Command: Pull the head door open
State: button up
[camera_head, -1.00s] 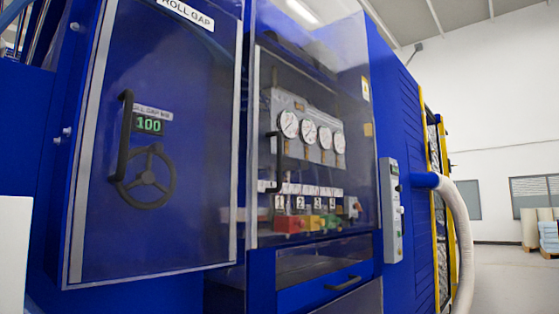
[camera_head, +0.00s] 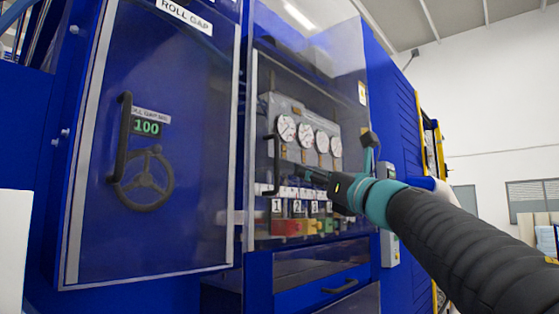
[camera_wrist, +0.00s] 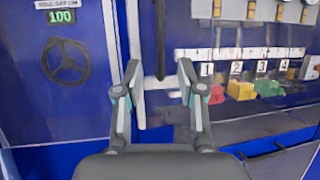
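The head door is a clear panel (camera_head: 262,90) in a grey frame, and it stands shut in front of a row of gauges. Its black vertical bar handle (camera_head: 277,160) is near the door's left edge. In the wrist view the handle (camera_wrist: 160,38) hangs down from the top, between my fingers in the picture. My gripper (camera_wrist: 159,75) is open and empty, with one finger on each side of the handle's line. In the head view my gripper (camera_head: 312,175) is just right of the handle. I cannot tell whether the fingers reach it.
Left is a blue roll gap door (camera_head: 200,130) with its own black handle (camera_head: 121,135), a 100 display and a handwheel (camera_head: 145,182). Numbered coloured valves (camera_head: 300,226) show behind the clear panel. Below is a blue drawer (camera_head: 315,289) with a handle.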

aim_at(278, 160)
jog(key=p+x, duration=0.4)
jog(key=x, duration=0.9)
jog(key=shift+r+p, duration=0.1)
jog(key=shift+p, duration=0.2)
grip_shut()
